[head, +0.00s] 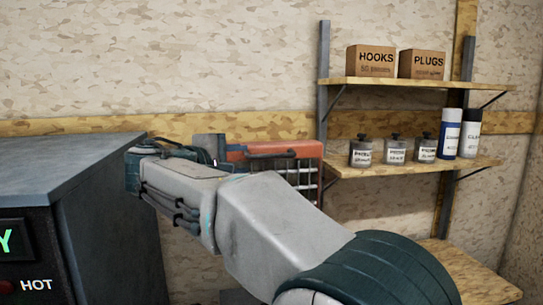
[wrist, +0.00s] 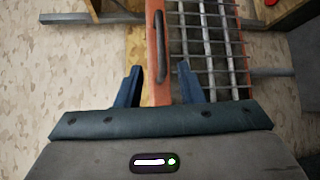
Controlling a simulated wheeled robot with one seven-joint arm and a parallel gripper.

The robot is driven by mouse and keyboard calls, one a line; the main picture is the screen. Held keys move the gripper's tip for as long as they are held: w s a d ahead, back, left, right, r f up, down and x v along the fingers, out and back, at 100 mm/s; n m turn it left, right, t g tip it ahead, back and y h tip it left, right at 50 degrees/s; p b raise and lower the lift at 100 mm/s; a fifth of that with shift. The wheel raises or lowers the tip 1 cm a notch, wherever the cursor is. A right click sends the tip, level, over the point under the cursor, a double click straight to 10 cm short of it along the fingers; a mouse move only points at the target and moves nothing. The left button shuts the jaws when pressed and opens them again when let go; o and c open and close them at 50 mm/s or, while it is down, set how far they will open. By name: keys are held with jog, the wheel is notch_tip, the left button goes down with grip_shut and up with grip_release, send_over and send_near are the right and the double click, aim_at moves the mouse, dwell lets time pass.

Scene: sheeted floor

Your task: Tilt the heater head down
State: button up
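The heater head (head: 300,150) is an orange frame with a dark wire grille, behind my forearm in the middle of the head view. It also shows in the wrist view (wrist: 155,85), with the grille on its right. A dark bar handle (wrist: 160,47) runs along its orange edge. My gripper (wrist: 158,78) is open, with one blue finger left of the orange edge and the other to its right, over the grille. The fingertips sit near the lower end of the handle; I cannot tell whether they touch anything. My arm hides the heater's lower part in the head view.
A dark cabinet (head: 105,255) with a HOT label stands at the left. Wooden shelves at the right hold HOOKS (head: 375,60) and PLUGS (head: 421,64) boxes, several jars (head: 395,150) and spray cans (head: 448,135). A wall stands close behind the heater.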

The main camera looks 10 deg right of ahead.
aim_at(270, 157)
jog(key=p+x, duration=0.3)
jog(key=x, duration=1)
jog(key=shift+d, duration=0.2)
jog(key=shift+s, duration=0.1)
grip_shut()
